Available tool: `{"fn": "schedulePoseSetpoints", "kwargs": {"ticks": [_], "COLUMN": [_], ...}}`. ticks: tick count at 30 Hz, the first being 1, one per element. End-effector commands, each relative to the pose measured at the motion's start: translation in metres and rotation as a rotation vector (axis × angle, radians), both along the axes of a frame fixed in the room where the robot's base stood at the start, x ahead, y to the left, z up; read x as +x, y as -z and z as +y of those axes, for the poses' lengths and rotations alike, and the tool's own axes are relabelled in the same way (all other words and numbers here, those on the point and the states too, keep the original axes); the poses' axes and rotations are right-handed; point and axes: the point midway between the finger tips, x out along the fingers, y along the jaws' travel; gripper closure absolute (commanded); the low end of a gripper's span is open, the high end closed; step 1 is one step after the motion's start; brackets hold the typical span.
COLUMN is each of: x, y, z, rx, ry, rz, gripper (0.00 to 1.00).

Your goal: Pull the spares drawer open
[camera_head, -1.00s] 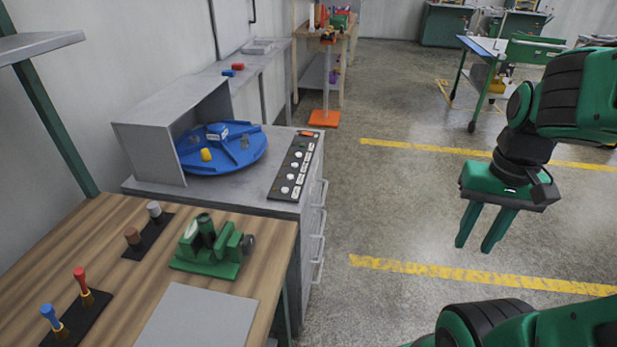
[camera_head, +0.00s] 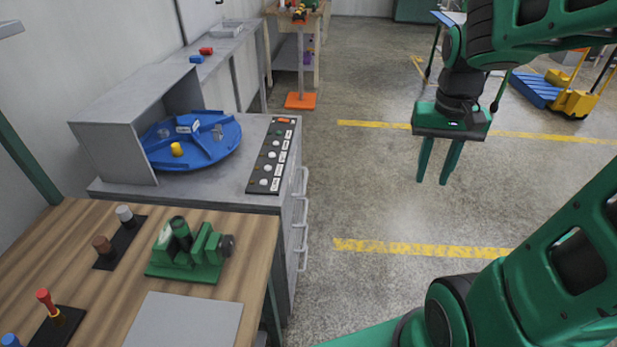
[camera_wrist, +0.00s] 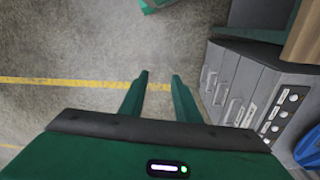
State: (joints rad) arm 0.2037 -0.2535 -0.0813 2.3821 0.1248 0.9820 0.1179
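A grey drawer cabinet (camera_head: 287,225) stands beside the wooden bench, with bar handles (camera_head: 302,212) stacked on its right-facing front. The drawers look shut. In the wrist view the drawer fronts (camera_wrist: 229,85) show at the right, with several handles side by side. I cannot tell which drawer is the spares drawer, as no drawer label is readable. My gripper (camera_head: 433,181) hangs fingers down in open space, right of the cabinet and clear of the handles. In the wrist view its two fingers (camera_wrist: 159,76) are apart with nothing between them.
A blue turntable (camera_head: 207,150) and a button panel (camera_head: 273,155) sit on the cabinet top. The wooden bench (camera_head: 75,235) holds a green fixture (camera_head: 187,250). An orange-based stand (camera_head: 300,100) is behind. The floor (camera_head: 370,205) before the drawers is clear.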

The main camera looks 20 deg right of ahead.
Motion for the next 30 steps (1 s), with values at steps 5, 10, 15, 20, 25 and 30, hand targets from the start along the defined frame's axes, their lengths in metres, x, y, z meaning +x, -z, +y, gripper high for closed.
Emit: {"fn": "schedulePoseSetpoints", "kwargs": {"ticks": [5, 10, 15, 20, 25, 30], "x": [0.082, 0.156, 0.224, 0.279, 0.316, 0.332], "y": [0.014, 0.039, 0.074, 0.110, 0.139, 0.153], "z": [0.013, 0.036, 0.069, 0.106, 0.137, 0.153], "rx": [-0.005, 0.018, 0.066, 0.130, 0.188, 0.219], "ry": [-0.042, -0.080, -0.108, -0.123, -0.127, -0.125], "rz": [-0.004, -0.019, -0.036, -0.055, -0.069, -0.077], "gripper": [0.71, 0.71, 0.71, 0.71, 0.71, 0.71]}}
